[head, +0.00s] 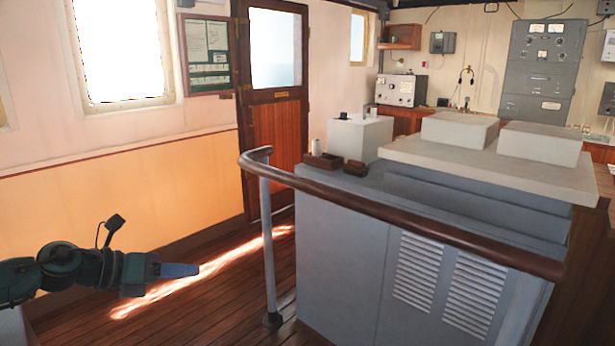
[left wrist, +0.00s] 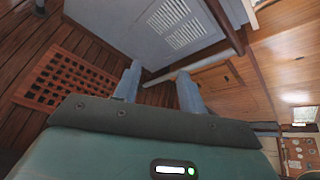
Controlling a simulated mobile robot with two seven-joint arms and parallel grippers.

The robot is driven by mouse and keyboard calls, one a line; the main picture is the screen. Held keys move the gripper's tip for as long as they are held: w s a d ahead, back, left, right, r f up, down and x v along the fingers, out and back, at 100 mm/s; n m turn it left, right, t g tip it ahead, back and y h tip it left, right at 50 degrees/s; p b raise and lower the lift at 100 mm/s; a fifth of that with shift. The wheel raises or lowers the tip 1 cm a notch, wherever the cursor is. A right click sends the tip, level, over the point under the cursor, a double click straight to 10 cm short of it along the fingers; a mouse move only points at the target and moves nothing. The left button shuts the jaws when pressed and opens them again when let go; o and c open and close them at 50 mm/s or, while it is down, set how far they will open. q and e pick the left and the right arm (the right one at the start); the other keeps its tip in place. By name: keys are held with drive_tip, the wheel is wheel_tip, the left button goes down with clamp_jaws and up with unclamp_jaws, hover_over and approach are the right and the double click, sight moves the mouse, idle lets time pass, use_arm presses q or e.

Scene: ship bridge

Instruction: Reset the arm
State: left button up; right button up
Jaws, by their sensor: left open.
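My left arm comes in from the left in the head view, low over the wooden floor. Its left gripper (head: 180,270) points right, with blue-grey fingers seen side-on. In the left wrist view, the left gripper (left wrist: 160,85) has its two fingers spread apart with nothing between them. It is apart from the grey console (head: 335,255), which stands to its right. My right gripper is in neither view.
A brown handrail (head: 400,220) on a grey post (head: 268,240) runs along the console's near side. A wooden door (head: 273,135) is at the back. A floor grating (left wrist: 65,80) shows in the left wrist view. Floor between arm and post is clear.

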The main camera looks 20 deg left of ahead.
use_arm(q)
drive_tip(key=s+d+f+n+t+y, duration=0.1)
drive_tip(key=s+d+f+n+y, duration=0.45)
drive_tip(key=n, duration=0.75)
drive_tip(key=s+d+f+n+t+y, duration=0.1)
drive_tip(key=s+f+n+y, duration=0.25)
drive_tip(key=f+n, duration=0.75)
drive_tip(key=s+d+f+n+g+h, duration=0.1)
drive_tip(key=s+d+f+n+g, duration=0.1)
drive_tip(key=s+d+n+g, duration=0.45)
drive_tip(key=s+d+f+n+g+h, duration=0.15)
drive_tip(key=s+d+n, duration=0.25)
drive_tip(key=s, duration=0.6)
drive_tip(key=w+d+f+m+t+h, duration=0.1)
drive_tip(key=w+d+f+t+h, duration=0.1)
drive_tip(key=w+d+f+t, duration=0.4)
drive_tip(key=shift+w+f+p, duration=0.3)
drive_tip(key=shift+f+p, duration=0.05)
drive_tip(key=shift+p, duration=0.05)
drive_tip(key=shift+w+d, duration=0.1)
drive_tip(key=shift+d, duration=0.15)
drive_tip(key=shift+c, duration=0.5)
